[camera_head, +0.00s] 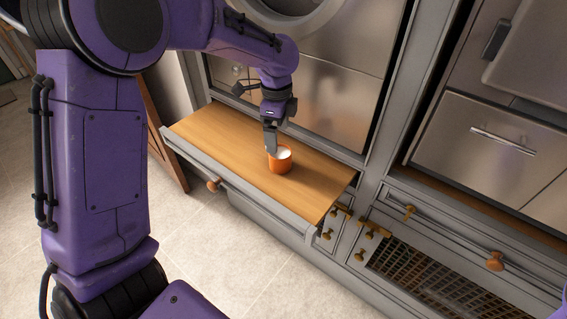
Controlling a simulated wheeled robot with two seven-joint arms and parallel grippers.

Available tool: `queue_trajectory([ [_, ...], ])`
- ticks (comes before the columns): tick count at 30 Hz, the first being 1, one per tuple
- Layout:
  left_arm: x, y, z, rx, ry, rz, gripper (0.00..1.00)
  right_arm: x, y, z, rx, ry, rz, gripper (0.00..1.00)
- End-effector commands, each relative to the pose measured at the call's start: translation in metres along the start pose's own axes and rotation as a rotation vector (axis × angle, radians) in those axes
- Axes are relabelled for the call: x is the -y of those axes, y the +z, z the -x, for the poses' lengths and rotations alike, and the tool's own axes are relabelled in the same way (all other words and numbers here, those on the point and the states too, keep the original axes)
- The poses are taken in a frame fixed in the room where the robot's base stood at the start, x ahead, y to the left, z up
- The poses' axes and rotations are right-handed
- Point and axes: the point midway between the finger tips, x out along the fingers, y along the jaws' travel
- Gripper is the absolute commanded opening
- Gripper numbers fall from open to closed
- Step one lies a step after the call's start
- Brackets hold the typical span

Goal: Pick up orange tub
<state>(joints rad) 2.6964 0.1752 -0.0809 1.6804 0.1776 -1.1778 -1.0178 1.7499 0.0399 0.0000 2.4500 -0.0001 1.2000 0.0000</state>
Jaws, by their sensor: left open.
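The orange tub (281,165) stands upright on the wooden bench surface (225,133), with a pale white top or inside showing. My left gripper (271,150) points down from above, its fingertips at the left rim of the tub. The gripper is open. Whether a finger reaches inside the tub or touches it cannot be told, as the finger overlaps the rim. My right gripper is not in view; only a small purple part shows at the right edge.
A steel appliance front (330,95) with a round door rises behind the wooden surface. Cabinets and a drawer with a round orange knob (494,261) are at the right. A grille (430,280) sits below. Bare wood lies left and right of the tub.

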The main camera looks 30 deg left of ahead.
Motion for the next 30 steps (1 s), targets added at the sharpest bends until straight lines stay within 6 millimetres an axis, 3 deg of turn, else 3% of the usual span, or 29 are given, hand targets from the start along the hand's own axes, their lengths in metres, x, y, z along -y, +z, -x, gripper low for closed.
queue_trajectory([
  [3, 0.0, -0.002, -0.025, 0.002, 0.005, -0.004, 0.93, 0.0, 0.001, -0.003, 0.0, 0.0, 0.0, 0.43],
  [8, 0.001, -0.004, -0.044, 0.002, 0.003, -0.005, 0.93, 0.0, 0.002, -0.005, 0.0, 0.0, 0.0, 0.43],
  [15, 0.003, -0.006, -0.085, 0.002, 0.004, -0.002, 0.93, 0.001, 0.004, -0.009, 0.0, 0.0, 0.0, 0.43],
  [24, 0.003, -0.005, -0.092, 0.0, 0.001, -0.001, 0.93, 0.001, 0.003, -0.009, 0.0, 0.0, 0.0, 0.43],
  [30, 0.003, -0.005, -0.091, 0.0, 0.001, 0.0, 0.33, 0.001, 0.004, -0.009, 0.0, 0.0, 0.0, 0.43],
])
